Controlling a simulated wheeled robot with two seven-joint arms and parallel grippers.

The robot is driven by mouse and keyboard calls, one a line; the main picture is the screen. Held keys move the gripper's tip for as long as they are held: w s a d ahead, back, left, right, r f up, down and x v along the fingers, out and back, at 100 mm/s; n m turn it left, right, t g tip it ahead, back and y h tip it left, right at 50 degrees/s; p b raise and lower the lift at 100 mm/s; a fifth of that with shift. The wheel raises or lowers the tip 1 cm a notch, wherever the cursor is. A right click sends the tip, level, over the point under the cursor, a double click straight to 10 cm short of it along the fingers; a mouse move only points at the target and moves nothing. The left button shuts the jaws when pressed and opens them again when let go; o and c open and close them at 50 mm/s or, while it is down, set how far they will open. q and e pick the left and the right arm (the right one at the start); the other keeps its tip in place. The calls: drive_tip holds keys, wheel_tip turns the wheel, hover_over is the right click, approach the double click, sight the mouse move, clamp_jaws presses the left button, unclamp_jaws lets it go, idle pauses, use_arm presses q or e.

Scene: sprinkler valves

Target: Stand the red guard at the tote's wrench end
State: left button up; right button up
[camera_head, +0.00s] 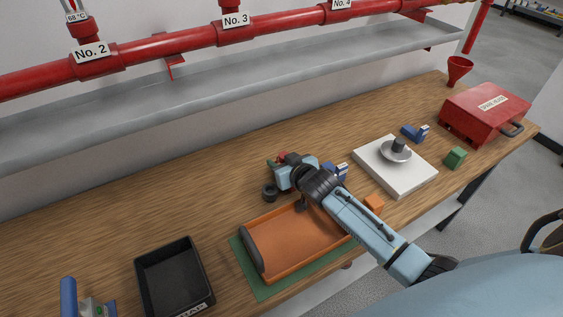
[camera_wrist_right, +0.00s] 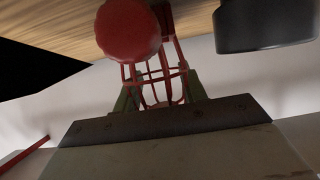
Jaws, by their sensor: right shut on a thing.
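The red guard (camera_wrist_right: 153,82) is a thin red wire cage with a round red cap in the right wrist view. My right gripper (camera_wrist_right: 160,94) is shut on it, with a finger on each side. In the head view a small red part of the guard (camera_head: 283,156) shows at the right gripper (camera_head: 280,163), beyond the tote; the rest is hidden. The orange tote (camera_head: 290,243) lies on a green mat (camera_head: 262,290), with a dark grey part at its left end. My forearm covers its right end. I cannot tell which is its wrench end. My left gripper is not in view.
A dark ring-like piece (camera_head: 269,192) stands beside the gripper. A black tray (camera_head: 174,278) is at left front. A white plate with a metal disc (camera_head: 395,178), blue pieces (camera_head: 414,133), a green block (camera_head: 455,157) and a red case (camera_head: 484,114) are right. Red pipes run behind.

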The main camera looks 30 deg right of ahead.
drive_tip(key=o, duration=1.2)
drive_tip(key=shift+f, duration=0.15)
drive_tip(key=shift+c, duration=0.2)
